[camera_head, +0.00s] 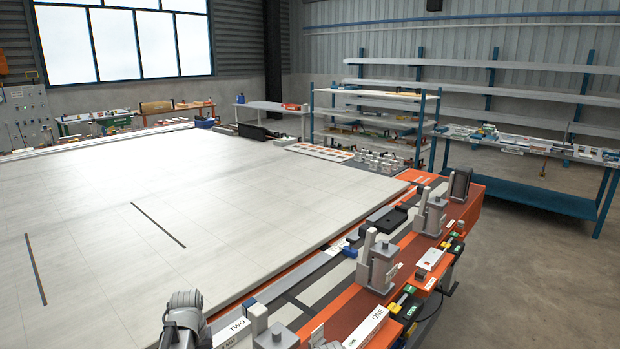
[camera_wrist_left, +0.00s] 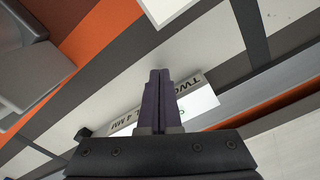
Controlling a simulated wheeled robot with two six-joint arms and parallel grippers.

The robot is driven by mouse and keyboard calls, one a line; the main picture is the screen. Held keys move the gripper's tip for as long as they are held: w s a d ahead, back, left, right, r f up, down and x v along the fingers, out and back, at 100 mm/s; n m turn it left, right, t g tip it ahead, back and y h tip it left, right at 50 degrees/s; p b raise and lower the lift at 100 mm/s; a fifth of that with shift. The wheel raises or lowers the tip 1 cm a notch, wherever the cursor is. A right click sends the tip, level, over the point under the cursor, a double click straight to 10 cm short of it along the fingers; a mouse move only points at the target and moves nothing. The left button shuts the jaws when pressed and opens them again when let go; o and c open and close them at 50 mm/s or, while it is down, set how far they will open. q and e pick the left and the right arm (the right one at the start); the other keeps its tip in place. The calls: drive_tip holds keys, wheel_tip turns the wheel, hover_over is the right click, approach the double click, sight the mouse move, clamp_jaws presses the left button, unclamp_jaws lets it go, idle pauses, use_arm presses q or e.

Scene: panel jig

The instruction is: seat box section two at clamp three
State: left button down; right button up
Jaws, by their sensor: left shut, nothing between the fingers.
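My left gripper (camera_head: 172,338) is at the bottom of the head view, beside a pale piece lettered TWO (camera_head: 233,330). In the left wrist view its dark fingers (camera_wrist_left: 160,73) are shut together with nothing between them. The piece lettered TWO (camera_wrist_left: 187,82) lies beyond and partly behind the fingers; I cannot tell whether they touch it. No clamp number is readable. My right gripper is not in view.
A white block lettered ONE (camera_head: 368,328) lies on the orange beam (camera_head: 345,309), near green OPEN tags. A blue bench (camera_head: 540,190) stands beyond.

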use_arm(q)
drive_tip(key=shift+w+a, duration=1.2)
drive_tip(key=shift+a, duration=0.1)
idle(0.7)
drive_tip(key=shift+s+d, duration=0.15)
drive_tip(key=shift+s+d, duration=0.6)
drive_tip(key=shift+d, duration=0.05)
wheel_tip(320, 180, up, 8)
drive_tip(key=p, duration=0.8)
idle(0.4)
